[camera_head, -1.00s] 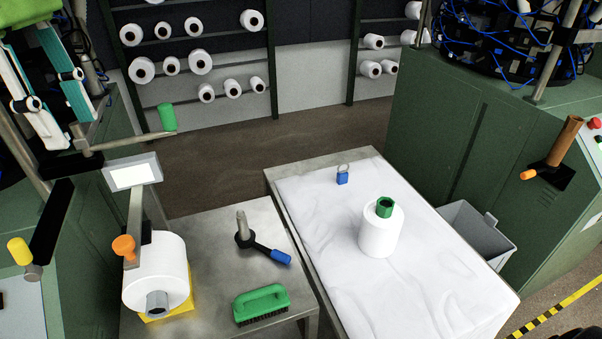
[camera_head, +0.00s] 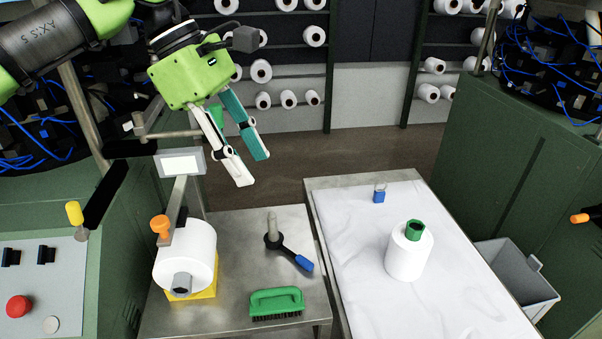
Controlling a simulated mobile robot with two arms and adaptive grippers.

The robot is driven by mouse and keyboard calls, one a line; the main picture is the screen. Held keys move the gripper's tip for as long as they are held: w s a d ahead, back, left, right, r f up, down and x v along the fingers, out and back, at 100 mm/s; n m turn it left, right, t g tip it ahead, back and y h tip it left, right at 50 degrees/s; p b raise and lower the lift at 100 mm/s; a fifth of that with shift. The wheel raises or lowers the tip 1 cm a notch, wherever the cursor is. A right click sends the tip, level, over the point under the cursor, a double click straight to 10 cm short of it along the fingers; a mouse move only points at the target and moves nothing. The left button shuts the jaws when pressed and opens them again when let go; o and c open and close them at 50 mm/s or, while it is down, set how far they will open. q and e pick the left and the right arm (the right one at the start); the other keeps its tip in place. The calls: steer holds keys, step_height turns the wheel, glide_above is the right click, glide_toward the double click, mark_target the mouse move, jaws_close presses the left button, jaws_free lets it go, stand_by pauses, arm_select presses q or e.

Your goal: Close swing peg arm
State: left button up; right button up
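A swing peg arm, a thin grey bar (camera_head: 172,134), reaches to the right from an upright post on the left machine. A green peg (camera_head: 216,113) stands at its outer end, partly hidden by my fingers. My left gripper (camera_head: 251,169) comes down from the upper left over this end. Its white and teal fingers are spread apart, and the green peg shows in the gap near their base. I cannot tell whether the fingers touch the peg or are in front of it. My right gripper is out of view.
A steel table (camera_head: 232,232) holds a white yarn cone (camera_head: 196,255), a scale-like display, a blue-handled tool (camera_head: 297,260) and a green brush (camera_head: 277,301). The white-covered table (camera_head: 370,240) holds another cone (camera_head: 408,258) and a blue padlock (camera_head: 379,196). Machines stand at both sides.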

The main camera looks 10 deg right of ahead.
arm_select(q)
steer(key=s+d+f+g+h, duration=0.1)
steer(key=s+d+f+h, duration=0.1)
steer(key=d, duration=0.4)
steer(key=shift+s+d+f, duration=0.15)
steer(key=shift+s+d, duration=0.1)
steer(key=shift+d, duration=0.15)
